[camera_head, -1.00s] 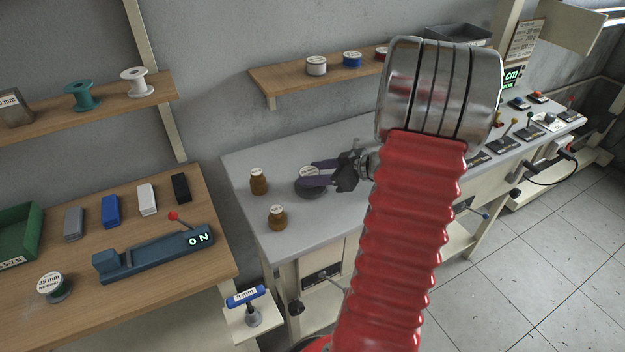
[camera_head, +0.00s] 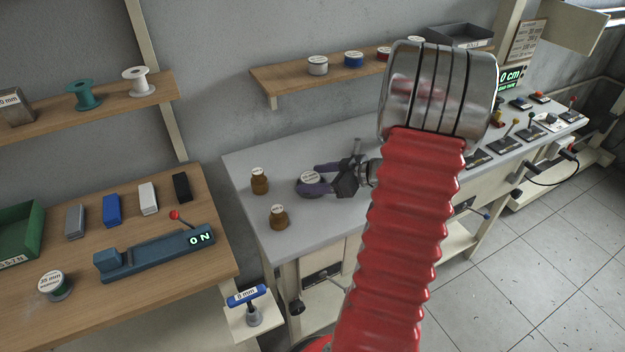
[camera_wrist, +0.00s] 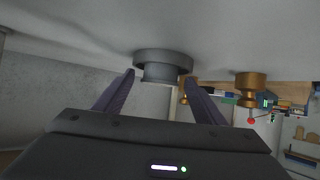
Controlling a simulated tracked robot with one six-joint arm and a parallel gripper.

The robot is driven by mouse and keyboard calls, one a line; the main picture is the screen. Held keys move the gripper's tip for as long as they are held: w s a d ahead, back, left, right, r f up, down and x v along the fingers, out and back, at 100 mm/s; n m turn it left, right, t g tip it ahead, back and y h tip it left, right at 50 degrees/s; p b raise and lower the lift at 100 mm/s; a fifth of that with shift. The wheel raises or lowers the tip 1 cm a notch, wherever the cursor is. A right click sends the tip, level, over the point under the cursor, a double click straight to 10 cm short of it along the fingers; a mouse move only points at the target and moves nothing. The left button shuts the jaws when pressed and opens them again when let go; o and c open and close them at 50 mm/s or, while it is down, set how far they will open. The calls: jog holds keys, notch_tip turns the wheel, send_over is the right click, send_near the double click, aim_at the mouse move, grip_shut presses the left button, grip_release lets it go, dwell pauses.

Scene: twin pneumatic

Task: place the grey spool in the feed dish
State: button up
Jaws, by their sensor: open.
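The grey spool (camera_head: 311,179), with a white label on top, stands inside the wider, dark grey round feed dish (camera_head: 300,190) on the grey bench. In the wrist view, which is upside down, the narrower spool (camera_wrist: 161,74) rises from the middle of the broad dish (camera_wrist: 163,57). My gripper (camera_head: 317,183) reaches in from the right with its purple fingers open on either side of the spool. In the wrist view its two fingertips (camera_wrist: 160,77) are apart, with a gap on each side of the spool. The dish's inside is mostly hidden.
The bench (camera_head: 285,145) is clear behind the dish. A shelf (camera_head: 290,77) with several labelled spools hangs above.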

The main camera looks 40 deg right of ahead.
jog(key=shift+r, duration=0.1)
jog(key=v, duration=1.2)
dwell(0.5)
